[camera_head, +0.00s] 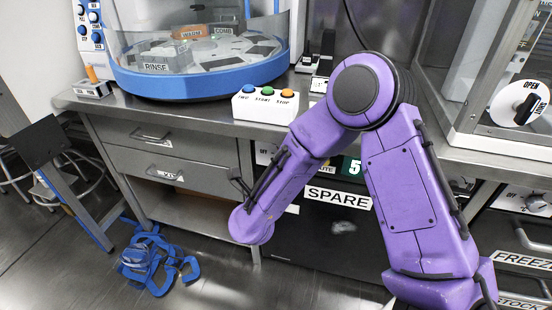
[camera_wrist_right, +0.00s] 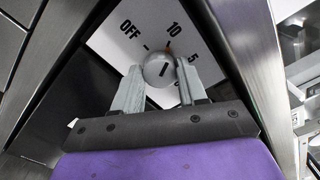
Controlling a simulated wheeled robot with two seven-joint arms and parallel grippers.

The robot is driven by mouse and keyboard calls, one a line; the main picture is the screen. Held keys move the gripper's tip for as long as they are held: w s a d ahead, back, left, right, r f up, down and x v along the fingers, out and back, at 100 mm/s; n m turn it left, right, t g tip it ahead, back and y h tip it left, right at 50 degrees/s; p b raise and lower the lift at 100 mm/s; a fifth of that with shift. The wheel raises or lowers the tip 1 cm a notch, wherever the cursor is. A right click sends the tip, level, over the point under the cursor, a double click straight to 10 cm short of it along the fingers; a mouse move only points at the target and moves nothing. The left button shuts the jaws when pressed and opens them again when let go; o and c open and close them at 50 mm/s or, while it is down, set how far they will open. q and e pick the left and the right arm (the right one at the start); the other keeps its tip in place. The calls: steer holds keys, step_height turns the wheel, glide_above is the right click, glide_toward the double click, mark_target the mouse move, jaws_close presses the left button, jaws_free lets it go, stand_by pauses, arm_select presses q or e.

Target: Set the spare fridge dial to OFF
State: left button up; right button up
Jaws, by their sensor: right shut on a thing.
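The spare fridge dial (camera_wrist_right: 158,68) is a round pale knob on a white panel in the right wrist view. The panel carries the words OFF, 10 and 5 and part of another mark. My right gripper (camera_wrist_right: 162,78) has its two grey fingers on either side of the knob and is shut on it. In the head view the spare fridge (camera_head: 310,240), labelled SPARE, stands under the counter; my purple right arm hides the dial and right gripper. My left gripper is not in view.
A button box (camera_head: 265,104) and a round blue-rimmed machine (camera_head: 200,85) stand on the counter above. A blue strap bundle (camera_head: 145,258) lies on the floor at left. Another appliance labelled FREEZ (camera_head: 522,262) is at right.

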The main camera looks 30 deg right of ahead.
steer(key=shift+f+n+p, duration=0.1)
steer(key=shift+n+p, duration=4.1)
steer(key=shift+n, duration=2.1)
steer(key=o, duration=1.1)
steer(key=shift+c, duration=0.2)
